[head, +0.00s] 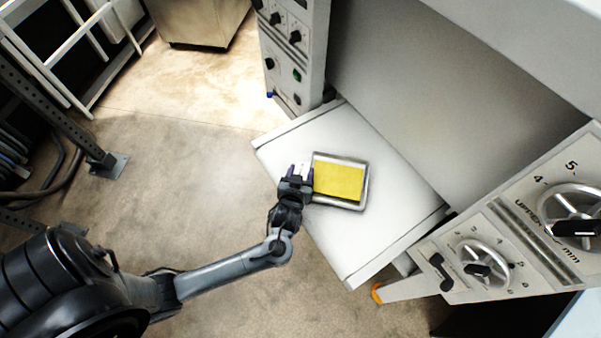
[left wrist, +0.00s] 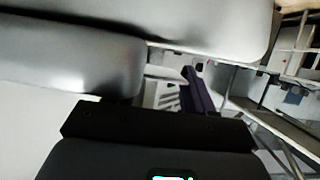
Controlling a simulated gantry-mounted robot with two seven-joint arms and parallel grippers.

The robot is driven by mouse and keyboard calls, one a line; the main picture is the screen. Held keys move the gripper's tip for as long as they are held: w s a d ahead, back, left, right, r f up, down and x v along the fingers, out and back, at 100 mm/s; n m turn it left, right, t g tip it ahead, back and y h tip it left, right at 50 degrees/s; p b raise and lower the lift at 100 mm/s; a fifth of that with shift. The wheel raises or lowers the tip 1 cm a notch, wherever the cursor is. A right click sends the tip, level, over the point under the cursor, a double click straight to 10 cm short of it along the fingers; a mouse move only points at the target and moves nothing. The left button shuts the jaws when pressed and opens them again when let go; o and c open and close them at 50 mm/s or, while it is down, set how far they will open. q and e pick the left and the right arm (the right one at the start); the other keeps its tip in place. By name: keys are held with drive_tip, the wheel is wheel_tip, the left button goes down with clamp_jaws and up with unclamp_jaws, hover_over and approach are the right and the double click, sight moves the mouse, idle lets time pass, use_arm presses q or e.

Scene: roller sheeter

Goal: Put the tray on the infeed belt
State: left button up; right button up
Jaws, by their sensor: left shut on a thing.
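The tray (head: 364,187) is a shallow metal tray with a flat yellow slab (head: 338,180) in it. In the head view it is over the white infeed belt (head: 308,142), near its middle. I cannot tell whether it rests on the belt or is just above it. My left gripper (head: 304,180) is shut on the tray's left edge. The left wrist view shows the dark gripper body (left wrist: 155,130) close up, and the tray cannot be made out clearly there. My right gripper is in neither view.
The sheeter's control panel (head: 293,50) stands behind the belt's far end. A panel with handwheels (head: 484,262) is at the right. A grey machine wall (head: 410,110) borders the belt. A dark metal post (head: 60,115) and white rack (head: 75,60) stand at the left. Bare floor lies between.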

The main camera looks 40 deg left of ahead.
use_arm(q)
drive_tip(key=o, duration=1.4)
drive_tip(key=s+d+r+m+g+h, duration=0.25)
drive_tip(key=s+d+h, duration=0.2)
drive_tip(key=s, duration=0.25)
drive_tip(key=s+d+r+m+g+h, duration=0.1)
drive_tip(key=s+d+m+g+h, duration=0.15)
drive_tip(key=s+d, duration=0.35)
drive_tip(key=s+m+g, duration=0.1)
drive_tip(key=s, duration=0.1)
drive_tip(key=s+a+r+m+g, duration=0.1)
drive_tip(key=s, duration=0.2)
drive_tip(key=s+m+g, duration=0.1)
drive_tip(key=s, duration=0.2)
drive_tip(key=shift+a+r, duration=0.15)
drive_tip(key=shift+a, duration=0.25)
